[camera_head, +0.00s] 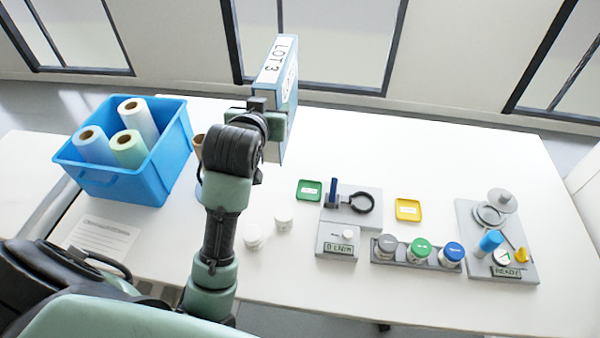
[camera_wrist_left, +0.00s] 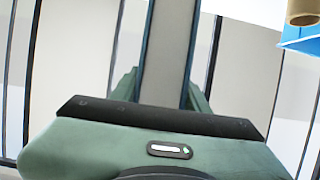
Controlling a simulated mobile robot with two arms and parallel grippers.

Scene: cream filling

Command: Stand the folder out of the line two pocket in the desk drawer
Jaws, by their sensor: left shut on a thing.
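A blue and white folder (camera_head: 284,95) with a "LOT 3" label on its spine is held up above the far side of the white table. My left gripper (camera_head: 263,104) is shut on it. In the left wrist view the folder (camera_wrist_left: 166,50) shows edge-on as a pale upright strip between the two green fingers of the left gripper (camera_wrist_left: 162,92). I do not see the line two pocket or the desk drawer in either view. My right gripper is not in view.
A blue bin (camera_head: 125,178) with several paper rolls stands at the table's left. A printed sheet (camera_head: 101,238) lies in front of it. Two white jars stand right of my arm. A grey rack (camera_head: 418,262) of lidded jars, small trays and a grey station (camera_head: 520,235) fill the right.

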